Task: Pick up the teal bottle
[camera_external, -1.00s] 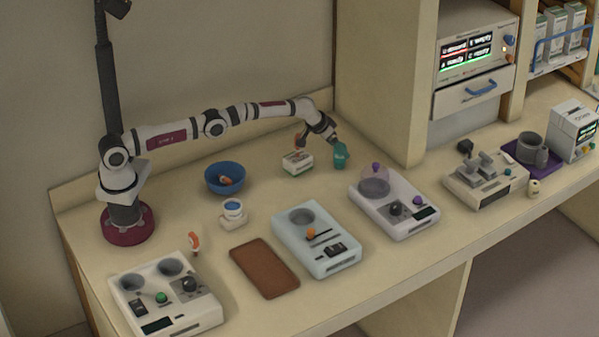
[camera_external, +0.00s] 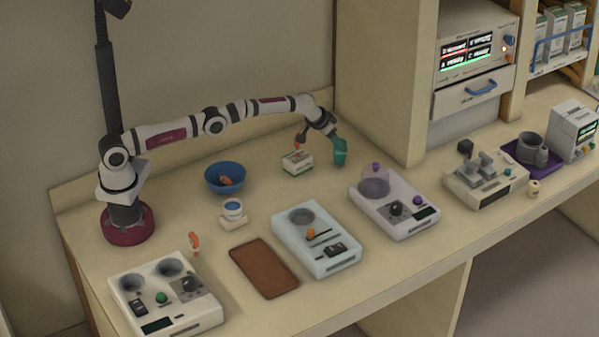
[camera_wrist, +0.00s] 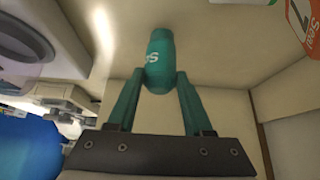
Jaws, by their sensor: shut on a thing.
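The teal bottle (camera_external: 340,152) is at the end of my arm, near the back of the counter. In the wrist view the teal bottle (camera_wrist: 159,58) sits between the two teal fingers, with white lettering on its side. My gripper (camera_external: 334,137) is shut on it; in the wrist view the fingertips of my gripper (camera_wrist: 158,80) press against both sides of the bottle. In the external view the bottle looks slightly tilted and appears just above the counter, though the gap is hard to judge.
A white and green box (camera_external: 297,162) stands just left of the bottle. A blue bowl (camera_external: 225,178) is farther left. A device with a clear dome (camera_external: 395,203) is in front of the bottle. The cabinet wall (camera_external: 378,80) rises close on the right.

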